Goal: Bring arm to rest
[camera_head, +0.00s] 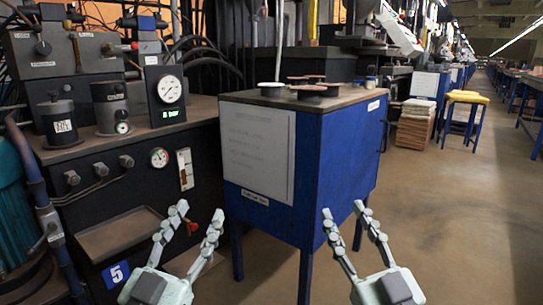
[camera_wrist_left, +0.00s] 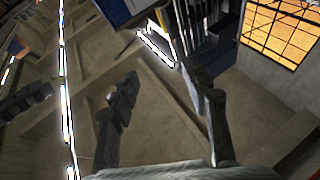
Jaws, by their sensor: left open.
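My left gripper (camera_head: 197,219) is low in the head view, in front of the dark machine bench. Its two fingers stand apart with nothing between them. In the left wrist view the left gripper (camera_wrist_left: 165,95) also shows spread, empty fingers. My right gripper (camera_head: 343,212) is at the bottom of the head view, in front of the blue cabinet (camera_head: 350,150). Its fingers stand apart and are empty. Several flap discs (camera_head: 310,90) lie on the cabinet's dark top, well above and beyond both grippers.
A machine bench (camera_head: 150,170) with gauges and cylinders fills the left. A yellow-topped stool (camera_head: 466,97) and a stack of boards (camera_head: 415,128) stand at the back right. The floor (camera_head: 450,220) on the right is clear.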

